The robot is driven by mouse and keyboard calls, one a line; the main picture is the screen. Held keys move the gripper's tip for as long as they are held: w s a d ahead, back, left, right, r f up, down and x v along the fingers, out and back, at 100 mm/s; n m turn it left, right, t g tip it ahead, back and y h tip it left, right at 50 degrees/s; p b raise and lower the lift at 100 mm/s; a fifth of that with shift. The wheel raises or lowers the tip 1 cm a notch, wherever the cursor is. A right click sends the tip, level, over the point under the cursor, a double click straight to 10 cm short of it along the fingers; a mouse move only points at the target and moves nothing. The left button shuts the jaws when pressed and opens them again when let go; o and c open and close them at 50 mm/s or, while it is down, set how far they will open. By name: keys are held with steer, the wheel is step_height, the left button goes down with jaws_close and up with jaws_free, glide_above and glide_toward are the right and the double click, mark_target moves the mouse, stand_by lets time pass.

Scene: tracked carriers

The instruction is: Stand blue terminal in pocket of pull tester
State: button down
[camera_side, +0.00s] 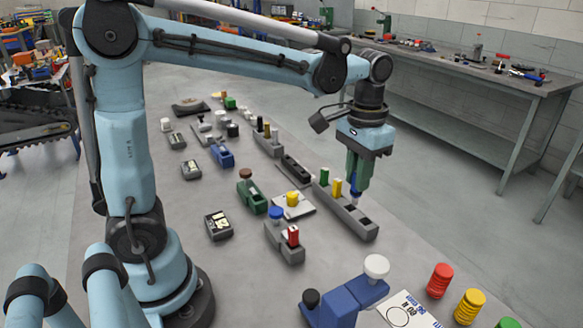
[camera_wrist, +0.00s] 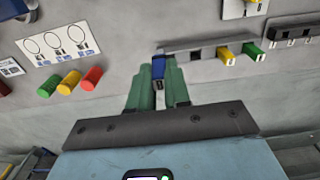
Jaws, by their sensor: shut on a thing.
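My gripper (camera_side: 357,186) is shut on the blue terminal, a small upright blue block (camera_side: 352,187) between its green fingers. In the wrist view the blue terminal (camera_wrist: 158,70) shows between the fingertips (camera_wrist: 157,88). It is at or just above a long grey block (camera_side: 368,235) with dark pockets; I cannot tell whether its lower end is inside a pocket. A green terminal (camera_side: 324,176) and a yellow terminal (camera_side: 337,187) stand in the same block. Which fixture is the pull tester is not clear.
A grey fixture (camera_side: 285,248) with a blue knob and red terminal stands left of the block. A blue fixture (camera_side: 345,300) with a white knob is nearer. Red (camera_side: 439,280) and yellow (camera_side: 469,306) cylinders stand at front right. Bare tabletop lies right of the block.

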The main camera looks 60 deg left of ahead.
steer(key=s+a+f, duration=0.3)
steer(key=s+a, duration=0.3)
steer(key=a, duration=0.4)
steer(key=s+a+f, duration=0.3)
steer(key=s+a, duration=0.3)
steer(key=a, duration=0.4)
steer(key=shift+a+f, duration=0.15)
steer(key=shift+a, duration=0.2)
steer(key=shift+s+f, duration=0.1)
steer(key=shift+f, duration=1.5)
stand_by(1.8)
steer(key=c, duration=0.5)
jaws_free()
stand_by(0.5)
steer(key=shift+r, duration=3.55)
